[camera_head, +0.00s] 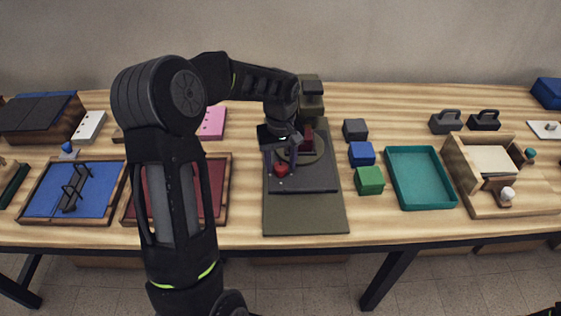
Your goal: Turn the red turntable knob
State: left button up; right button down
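The red knob (281,171) sits at the front left of the dark turntable unit (310,183), which stands on an olive mat (304,217) in the middle of the table. My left gripper (281,163) comes down over the unit, with its fingers pointing down around or just beside the knob. The fingers look apart, but I cannot tell whether they touch the knob. A dark red block (307,139) stands on the round olive plate (313,152) behind the knob, partly hidden by my gripper.
Grey (355,130), blue (361,154) and green (369,181) blocks stand right of the mat. Beyond them are a teal tray (420,178) and a wooden box (493,170). A blue framed board (71,190) lies at left. My arm hides part of a red tray (215,188).

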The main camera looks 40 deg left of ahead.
pick_arm(q)
grip_shut()
dwell(0.3)
jog(key=shift+m, duration=0.4)
jog(key=m, duration=0.3)
jog(key=shift+m+b, duration=0.3)
jog(key=m, duration=1.3)
jog(key=shift+m, duration=0.3)
